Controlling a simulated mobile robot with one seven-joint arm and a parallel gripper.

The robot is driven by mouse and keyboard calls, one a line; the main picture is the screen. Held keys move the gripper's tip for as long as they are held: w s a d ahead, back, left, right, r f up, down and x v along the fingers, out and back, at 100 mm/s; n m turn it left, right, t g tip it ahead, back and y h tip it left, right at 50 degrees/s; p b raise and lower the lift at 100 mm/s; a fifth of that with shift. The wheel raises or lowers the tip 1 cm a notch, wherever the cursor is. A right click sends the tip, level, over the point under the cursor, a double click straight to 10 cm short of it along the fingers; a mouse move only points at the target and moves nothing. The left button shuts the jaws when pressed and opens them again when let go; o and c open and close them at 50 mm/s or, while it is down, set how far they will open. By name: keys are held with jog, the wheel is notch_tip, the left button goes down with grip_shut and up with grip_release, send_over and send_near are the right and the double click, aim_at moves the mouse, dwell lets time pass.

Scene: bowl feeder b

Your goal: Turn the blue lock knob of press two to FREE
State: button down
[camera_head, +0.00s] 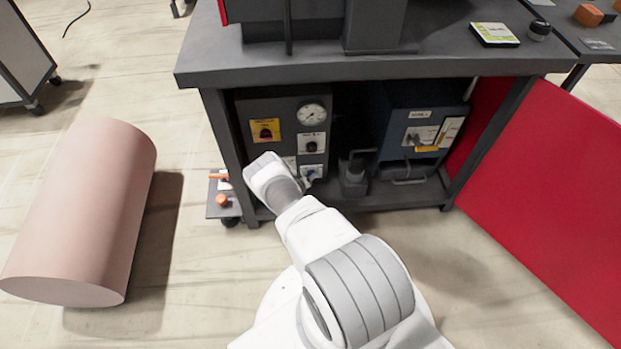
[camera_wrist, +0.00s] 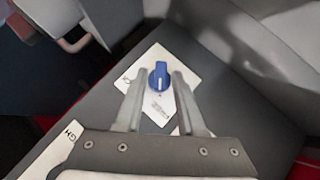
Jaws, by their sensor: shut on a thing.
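The blue lock knob (camera_wrist: 159,76) sits on a white diamond-shaped label plate (camera_wrist: 188,78) on a grey panel in the wrist view. My gripper (camera_wrist: 160,72) has one finger on each side of the knob and is shut on it. In the head view, my white arm reaches to the low part of the grey control panel (camera_head: 285,110) under the bench and covers most of the gripper.
The panel also carries a round gauge (camera_head: 312,114), a red knob on a yellow plate (camera_head: 266,131) and a black knob (camera_head: 311,147). A blue-grey box (camera_head: 420,118) stands right of it. A red door (camera_head: 560,190) stands open at right. A pink cylinder (camera_head: 85,210) lies on the floor at left.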

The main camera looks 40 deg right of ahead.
jog(key=shift+w+h, duration=0.15)
jog(key=shift+h, duration=0.25)
jog(key=shift+n, duration=0.4)
jog(key=c, duration=0.8)
grip_release()
jog(key=shift+c, duration=0.2)
jog(key=p+v, duration=0.7)
jog(key=v, duration=1)
jog(key=shift+a, duration=0.35)
jog(key=shift+w, duration=0.15)
